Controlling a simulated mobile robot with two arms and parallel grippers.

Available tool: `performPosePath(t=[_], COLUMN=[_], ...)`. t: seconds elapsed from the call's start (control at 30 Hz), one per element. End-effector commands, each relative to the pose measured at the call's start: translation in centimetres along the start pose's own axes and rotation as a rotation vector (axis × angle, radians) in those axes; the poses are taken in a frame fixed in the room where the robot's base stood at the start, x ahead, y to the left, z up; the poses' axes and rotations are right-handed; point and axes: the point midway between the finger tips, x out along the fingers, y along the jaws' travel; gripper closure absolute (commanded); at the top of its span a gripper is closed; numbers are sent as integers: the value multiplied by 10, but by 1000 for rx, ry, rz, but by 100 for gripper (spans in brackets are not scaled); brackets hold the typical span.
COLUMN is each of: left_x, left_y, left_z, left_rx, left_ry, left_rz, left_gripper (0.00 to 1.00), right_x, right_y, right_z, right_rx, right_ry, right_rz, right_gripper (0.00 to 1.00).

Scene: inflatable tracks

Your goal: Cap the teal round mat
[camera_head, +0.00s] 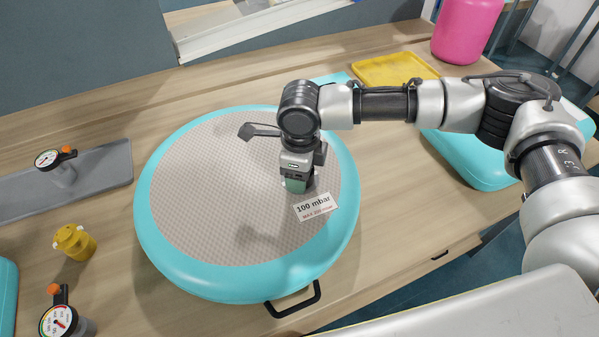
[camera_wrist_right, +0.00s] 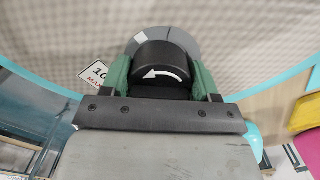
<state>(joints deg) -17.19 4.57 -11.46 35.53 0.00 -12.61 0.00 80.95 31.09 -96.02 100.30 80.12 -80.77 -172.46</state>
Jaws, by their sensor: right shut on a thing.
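The teal round mat (camera_head: 163,254) lies flat on the wooden bench, with a grey textured top and a label reading 100 mbar (camera_head: 314,206). My right gripper (camera_head: 296,186) reaches down to the mat's right part, just above the label. In the right wrist view my right gripper (camera_wrist_right: 162,80) has its green fingers shut on a black cap (camera_wrist_right: 160,72) with a white curved arrow. A grey round ring (camera_wrist_right: 180,40) shows around the cap on the mat's surface. In the head view the cap is hidden by the gripper. My left gripper is not in view.
A grey plate with a gauge (camera_head: 62,172), a yellow fitting (camera_head: 74,242) and another gauge (camera_head: 60,319) are at the left. A yellow tray (camera_head: 394,68), a pink cylinder (camera_head: 467,28) and another teal inflatable (camera_head: 468,160) are at the right. A black handle (camera_head: 296,302) sticks out at the mat's front.

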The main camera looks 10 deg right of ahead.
Motion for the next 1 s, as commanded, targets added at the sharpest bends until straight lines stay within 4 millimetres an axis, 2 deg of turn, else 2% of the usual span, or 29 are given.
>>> performPosePath(t=[0.27,0.3,0.5,0.8,0.93,1.0], left_x=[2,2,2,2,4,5], left_y=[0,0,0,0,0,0], left_z=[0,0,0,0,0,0], left_rx=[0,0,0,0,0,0], left_ry=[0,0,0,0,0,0], left_rz=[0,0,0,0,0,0], left_gripper=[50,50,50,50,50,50], right_x=[1,1,1,-1,-15,-28], right_y=[1,1,1,0,0,0], right_z=[-2,-2,-2,-1,-1,-1], right_rx=[-2,-2,-1,-1,-1,-2], right_ry=[6,6,5,4,2,0], right_rz=[3,3,2,1,1,-1], right_gripper=[62,38,10,10,10,10])
